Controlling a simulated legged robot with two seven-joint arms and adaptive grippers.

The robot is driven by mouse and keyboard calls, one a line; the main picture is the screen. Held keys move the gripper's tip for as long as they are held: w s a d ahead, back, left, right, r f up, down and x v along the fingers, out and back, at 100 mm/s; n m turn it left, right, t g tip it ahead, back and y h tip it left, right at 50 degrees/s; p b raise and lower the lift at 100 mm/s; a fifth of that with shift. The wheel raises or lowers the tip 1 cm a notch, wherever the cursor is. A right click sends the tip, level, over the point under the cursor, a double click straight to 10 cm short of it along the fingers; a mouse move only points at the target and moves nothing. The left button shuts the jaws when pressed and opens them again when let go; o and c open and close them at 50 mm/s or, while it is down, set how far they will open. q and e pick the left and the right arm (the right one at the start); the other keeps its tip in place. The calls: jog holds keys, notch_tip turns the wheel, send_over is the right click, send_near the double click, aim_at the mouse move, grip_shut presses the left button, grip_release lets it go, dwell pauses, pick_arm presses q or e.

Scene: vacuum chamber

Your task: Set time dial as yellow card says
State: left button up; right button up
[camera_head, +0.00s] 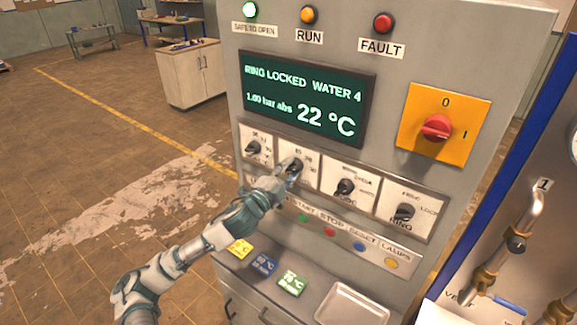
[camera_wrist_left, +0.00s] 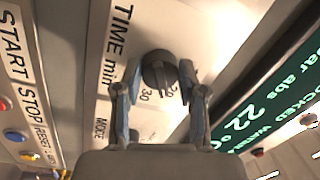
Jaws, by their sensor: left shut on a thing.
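The time dial (camera_head: 295,165) is a dark knob on the second white plate from the left in the row below the screen. The wrist view shows the black knob (camera_wrist_left: 158,70) beside "TIME min", with numbers including 30 close by. My left gripper (camera_head: 287,173) is at this dial, and its two fingers (camera_wrist_left: 159,88) are shut on the knob from both sides. The fingers hide part of the scale. The yellow card (camera_head: 240,248) lies leftmost on the ledge below; its print is too small to read. My right gripper is in neither view.
A blue card (camera_head: 263,264) and a green card (camera_head: 292,283) lie beside the yellow one, with a metal tray (camera_head: 352,304) to their right. Other dials flank the time dial, including the mode dial (camera_head: 345,187) and ring dial (camera_head: 404,211). Coloured buttons sit below.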

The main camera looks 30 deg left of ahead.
pick_arm(q)
jog(key=m+p, duration=0.2)
jog(key=m, duration=0.2)
jog(key=shift+m+h, duration=0.3)
jog(key=shift+h, duration=0.1)
jog(key=shift+f+m+p, duration=0.25)
jog(key=shift+m+p, duration=0.55)
jog(key=shift+m, duration=0.4)
jog(key=shift+d+f, duration=0.1)
jog(key=o, duration=1.1)
jog(key=shift+o, duration=0.2)
jog(key=shift+r, duration=0.2)
jog(key=s+a+f, duration=0.1)
jog(key=s, duration=1.1)
